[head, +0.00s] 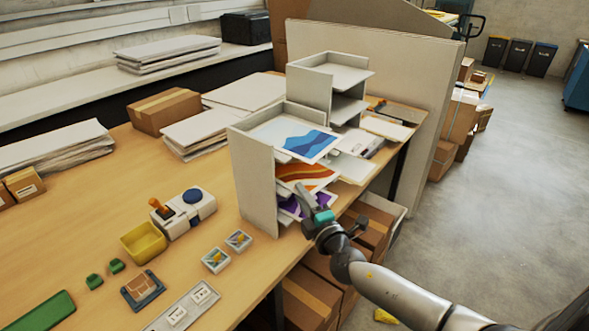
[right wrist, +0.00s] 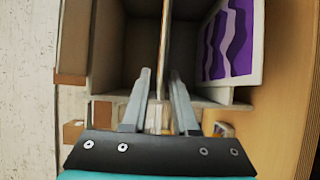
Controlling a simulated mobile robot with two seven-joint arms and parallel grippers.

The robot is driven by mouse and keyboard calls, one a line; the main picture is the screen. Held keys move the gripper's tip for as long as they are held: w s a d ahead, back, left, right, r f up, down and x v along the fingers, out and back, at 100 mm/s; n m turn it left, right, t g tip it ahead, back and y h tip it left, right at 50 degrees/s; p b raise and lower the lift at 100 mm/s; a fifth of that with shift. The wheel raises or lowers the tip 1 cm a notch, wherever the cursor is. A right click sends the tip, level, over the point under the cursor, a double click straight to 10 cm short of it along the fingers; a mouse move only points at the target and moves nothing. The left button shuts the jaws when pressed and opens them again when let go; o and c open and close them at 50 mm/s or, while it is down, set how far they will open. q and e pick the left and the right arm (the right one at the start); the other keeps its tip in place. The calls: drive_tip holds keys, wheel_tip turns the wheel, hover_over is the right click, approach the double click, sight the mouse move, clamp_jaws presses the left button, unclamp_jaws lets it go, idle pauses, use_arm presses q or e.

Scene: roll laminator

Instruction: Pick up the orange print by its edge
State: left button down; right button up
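The orange print (head: 303,172) lies in the middle level of the grey tray rack (head: 252,178), its front part sticking out. My right gripper (head: 308,196) is at the rack's front, just below and in front of the print's near edge. In the right wrist view, its two fingers (right wrist: 160,76) stand apart on either side of a thin edge-on layer (right wrist: 164,35). I cannot tell the print from its shelf there, and contact is unclear. The fingers look open. My left gripper is not in view.
A blue print (head: 310,143) lies on the level above, and a purple print (head: 291,206) below; the purple one also shows at right in the right wrist view (right wrist: 229,42). A second tray rack (head: 309,92) stands behind. Switch boxes (head: 216,260) sit left of the gripper.

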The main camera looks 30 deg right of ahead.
clamp_jaws()
idle(1.1)
